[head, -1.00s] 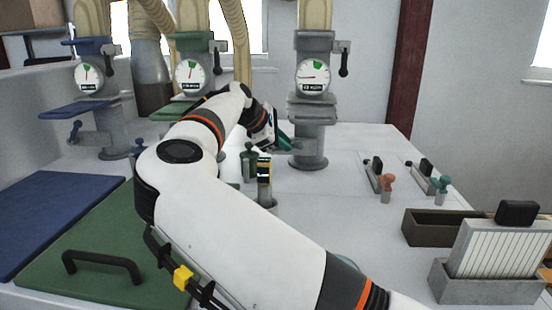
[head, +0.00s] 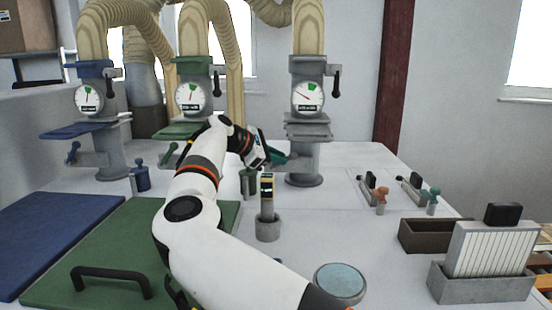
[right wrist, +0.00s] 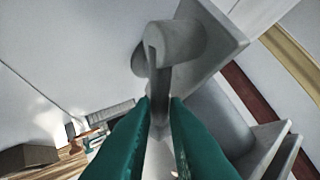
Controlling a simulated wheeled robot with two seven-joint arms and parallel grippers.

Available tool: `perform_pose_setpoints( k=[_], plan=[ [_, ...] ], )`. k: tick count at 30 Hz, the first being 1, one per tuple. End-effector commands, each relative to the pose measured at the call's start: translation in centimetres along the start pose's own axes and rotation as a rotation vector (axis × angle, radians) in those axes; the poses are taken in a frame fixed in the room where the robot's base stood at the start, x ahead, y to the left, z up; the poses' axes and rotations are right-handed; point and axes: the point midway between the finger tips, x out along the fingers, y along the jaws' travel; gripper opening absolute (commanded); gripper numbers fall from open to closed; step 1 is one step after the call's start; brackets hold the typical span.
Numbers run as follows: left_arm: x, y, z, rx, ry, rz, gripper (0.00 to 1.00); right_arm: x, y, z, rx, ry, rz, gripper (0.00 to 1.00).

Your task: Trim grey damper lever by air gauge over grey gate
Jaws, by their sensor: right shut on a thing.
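The grey gate (head: 308,128) stands on a grey column at the back, right of the green one. Its round white air gauge (head: 308,97) has a green sector at the top right, and its needle points up and left, short of the green. My right gripper (head: 286,158) is at the left side of this column, below the gate. In the right wrist view, its teal fingers (right wrist: 160,108) are shut on the grey damper lever (right wrist: 161,75), whose round hub sits above the fingertips. In the head view the lever is hidden by the gripper. My left gripper is out of view.
The green gauge (head: 190,97) and blue gauge (head: 88,98) stand to the left. A grey cup with a device (head: 268,228) stands before my right gripper. A round blue-topped disc (head: 340,281), a brown tray (head: 425,237) and a grey rack (head: 480,288) are at the right.

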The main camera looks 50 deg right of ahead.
Motion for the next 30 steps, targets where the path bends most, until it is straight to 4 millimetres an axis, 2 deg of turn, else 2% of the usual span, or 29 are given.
perform_pose_setpoints(
  k=[4,5,6,17,22,30],
  plan=[
    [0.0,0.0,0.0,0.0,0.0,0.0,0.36,-0.1,-0.2,-0.2,0.003,0.003,-0.006,0.0],
    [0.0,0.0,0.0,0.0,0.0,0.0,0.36,-0.1,-0.2,-0.2,0.003,0.003,-0.006,0.15],
    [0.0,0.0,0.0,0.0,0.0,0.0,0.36,-0.1,-0.2,-0.2,0.003,0.003,-0.006,0.21],
    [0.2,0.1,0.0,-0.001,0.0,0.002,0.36,-0.5,-0.1,0.0,0.002,0.0,-0.004,0.22],
    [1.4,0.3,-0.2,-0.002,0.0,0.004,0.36,-2.9,0.0,0.2,0.002,-0.002,-0.008,0.22],
    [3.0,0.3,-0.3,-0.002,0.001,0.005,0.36,-8.6,-0.1,0.1,0.002,0.0,-0.008,0.22]
  ],
)
